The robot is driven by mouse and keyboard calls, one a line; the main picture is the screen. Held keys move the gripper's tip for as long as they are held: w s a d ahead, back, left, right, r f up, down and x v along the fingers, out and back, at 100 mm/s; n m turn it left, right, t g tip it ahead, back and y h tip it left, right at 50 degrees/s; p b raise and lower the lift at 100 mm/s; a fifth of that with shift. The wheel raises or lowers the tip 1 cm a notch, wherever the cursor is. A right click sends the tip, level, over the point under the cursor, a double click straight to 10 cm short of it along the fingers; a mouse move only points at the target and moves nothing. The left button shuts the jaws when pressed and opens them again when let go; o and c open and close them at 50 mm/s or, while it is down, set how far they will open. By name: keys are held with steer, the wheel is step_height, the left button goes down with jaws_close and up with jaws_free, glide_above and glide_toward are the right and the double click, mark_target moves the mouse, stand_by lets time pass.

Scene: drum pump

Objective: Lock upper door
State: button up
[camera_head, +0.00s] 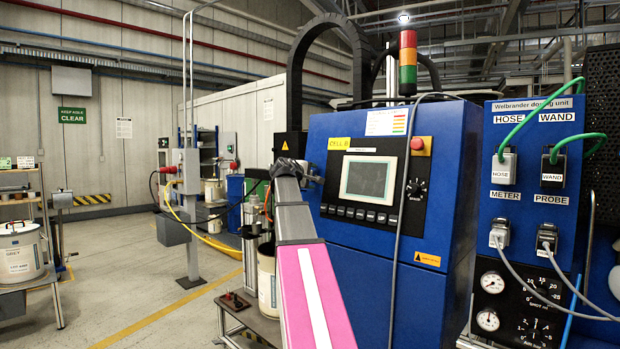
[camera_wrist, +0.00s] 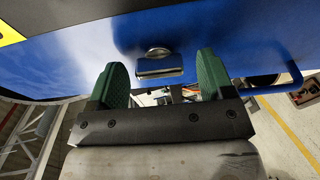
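In the wrist view a small metal latch or lock (camera_wrist: 158,63), a rounded silver knob above a rectangular plate, sits on a blue panel (camera_wrist: 80,50) that looks like part of the blue cabinet (camera_head: 340,255). My gripper (camera_wrist: 163,68) has two green fingers, spread wide, one on each side of the latch. I see no contact between fingers and latch. In the head view my arm reaches up to the cabinet's left side, and the gripper end (camera_head: 292,168) is dark and small there. The latch is not visible in the head view, and I cannot make out a door's outline.
The cabinet front carries a screen (camera_head: 368,179) and a red button (camera_head: 417,143). A grey cable (camera_head: 402,220) hangs before it. A pail (camera_head: 267,280) stands low beside my arm.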

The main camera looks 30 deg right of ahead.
steer(key=shift+a, duration=0.1)
steer(key=v, duration=1)
steer(key=shift+s+a, duration=0.15)
steer(key=shift+a, duration=0.15)
